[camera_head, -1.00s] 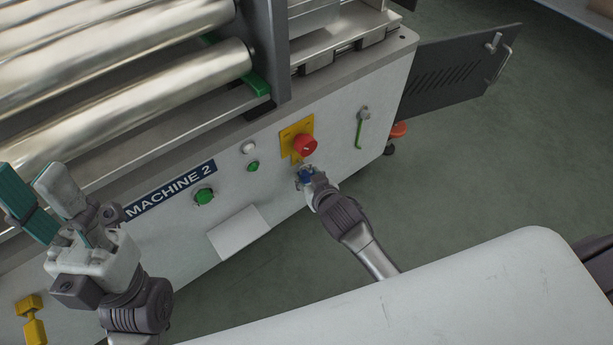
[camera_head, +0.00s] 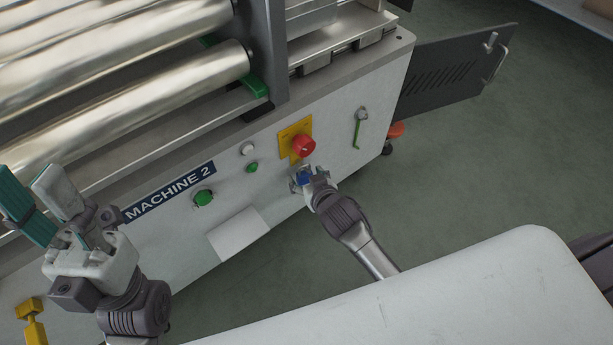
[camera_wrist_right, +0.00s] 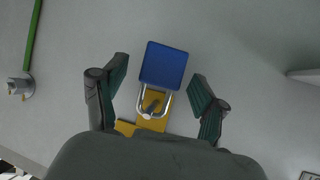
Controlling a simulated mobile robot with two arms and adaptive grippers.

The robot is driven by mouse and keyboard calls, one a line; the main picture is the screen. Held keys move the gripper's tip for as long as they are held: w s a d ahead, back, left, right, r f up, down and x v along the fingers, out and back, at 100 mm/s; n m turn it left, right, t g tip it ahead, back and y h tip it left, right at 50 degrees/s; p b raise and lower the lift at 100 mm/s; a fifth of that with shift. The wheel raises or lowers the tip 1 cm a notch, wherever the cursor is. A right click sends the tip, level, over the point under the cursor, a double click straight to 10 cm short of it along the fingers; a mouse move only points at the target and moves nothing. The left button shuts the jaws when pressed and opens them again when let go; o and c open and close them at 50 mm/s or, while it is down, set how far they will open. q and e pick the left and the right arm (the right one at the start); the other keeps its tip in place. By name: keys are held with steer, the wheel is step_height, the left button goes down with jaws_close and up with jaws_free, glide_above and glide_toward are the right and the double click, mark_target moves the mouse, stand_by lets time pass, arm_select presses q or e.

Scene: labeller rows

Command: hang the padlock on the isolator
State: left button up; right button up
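The isolator is a yellow plate (camera_head: 290,131) with a red knob (camera_head: 304,146) on the machine's white front. The blue padlock (camera_head: 304,178) is just below the knob. In the right wrist view the padlock (camera_wrist_right: 164,65) has its steel shackle at the yellow tab (camera_wrist_right: 154,122), around a small grey part; whether it passes through a hole is hard to tell. My right gripper (camera_head: 306,177) is open around the padlock, its fingers standing on either side with gaps in the right wrist view (camera_wrist_right: 160,85). My left gripper (camera_head: 45,205) is open and empty at the left.
A green handle (camera_head: 357,130) is right of the isolator. White and green buttons (camera_head: 204,197) and the MACHINE 2 label (camera_head: 170,192) are to its left. Metal rollers (camera_head: 120,75) lie above. A dark vented door (camera_head: 455,72) stands open at the right. A pale surface (camera_head: 440,290) fills the foreground.

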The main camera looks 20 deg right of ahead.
steer(key=a+v, duration=0.1)
steer(key=v, duration=1.1)
steer(key=shift+d, duration=0.5)
steer(key=shift+s+f, duration=0.1)
